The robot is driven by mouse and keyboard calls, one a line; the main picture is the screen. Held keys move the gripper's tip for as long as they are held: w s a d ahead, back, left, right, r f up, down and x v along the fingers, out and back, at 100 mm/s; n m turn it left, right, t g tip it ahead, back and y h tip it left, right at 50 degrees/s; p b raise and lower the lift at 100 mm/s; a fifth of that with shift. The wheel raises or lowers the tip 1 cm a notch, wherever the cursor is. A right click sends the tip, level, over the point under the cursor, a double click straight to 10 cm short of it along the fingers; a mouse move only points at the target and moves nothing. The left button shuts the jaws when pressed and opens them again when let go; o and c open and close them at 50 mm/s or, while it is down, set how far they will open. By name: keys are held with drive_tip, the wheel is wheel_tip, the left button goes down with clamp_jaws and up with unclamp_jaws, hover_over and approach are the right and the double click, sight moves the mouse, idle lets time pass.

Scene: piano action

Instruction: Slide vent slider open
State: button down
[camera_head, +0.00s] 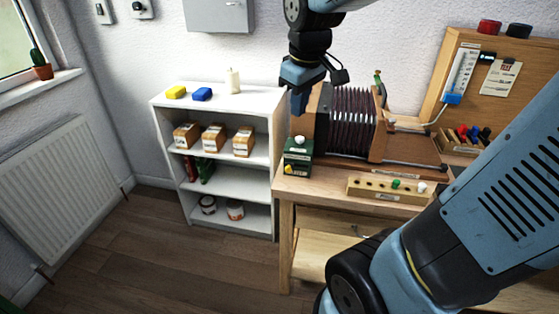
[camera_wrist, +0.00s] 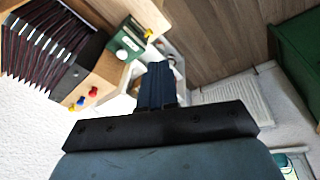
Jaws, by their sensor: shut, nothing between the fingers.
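My gripper (camera_head: 299,103) hangs at the left end of the bellows unit, in front of the wall. In the wrist view its dark blue fingers (camera_wrist: 158,84) are together and empty. A dark green box (camera_head: 298,160) with a white knob (camera_head: 300,141) and a yellow knob (camera_head: 289,169) stands on the bench's left corner, below my gripper. The box also shows in the wrist view (camera_wrist: 124,45), apart from the fingers. I cannot tell which part is the vent slider.
Pleated dark bellows (camera_head: 351,122) in a wooden frame stand right of the green box. A wooden block with pegs (camera_head: 372,190) lies at the bench front. A white shelf (camera_head: 225,103) stands left of the bench. My arm covers the bench's right side.

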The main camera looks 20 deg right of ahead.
drive_tip(key=w+a+f+n+g+h, duration=0.1)
drive_tip(key=w+a+f+n, duration=0.2)
drive_tip(key=w+f, duration=0.3)
drive_tip(key=w+a+f+n+g+h, duration=0.1)
drive_tip(key=w+a+f+n+g, duration=0.1)
drive_tip(key=w+f+n, duration=0.3)
drive_tip(key=shift+w+a+f, duration=0.4)
drive_tip(key=shift+w+f, duration=0.25)
drive_tip(key=shift+w, duration=0.55)
drive_tip(key=shift+f, duration=0.1)
approach(289, 168)
drive_tip(key=w+a+f, duration=0.2)
drive_tip(key=a+f, duration=0.2)
drive_tip(key=f, duration=0.1)
drive_tip(key=shift+s+d+f, duration=0.2)
drive_tip(key=shift+d+f, duration=0.15)
drive_tip(key=shift+d, duration=0.25)
drive_tip(key=shift+s+d+f, duration=0.25)
drive_tip(key=shift+d+f, duration=0.1)
drive_tip(key=shift+d, duration=0.25)
drive_tip(key=shift+s+d+f, duration=0.15)
drive_tip(key=shift+d+f, duration=0.1)
drive_tip(key=shift+d, duration=0.15)
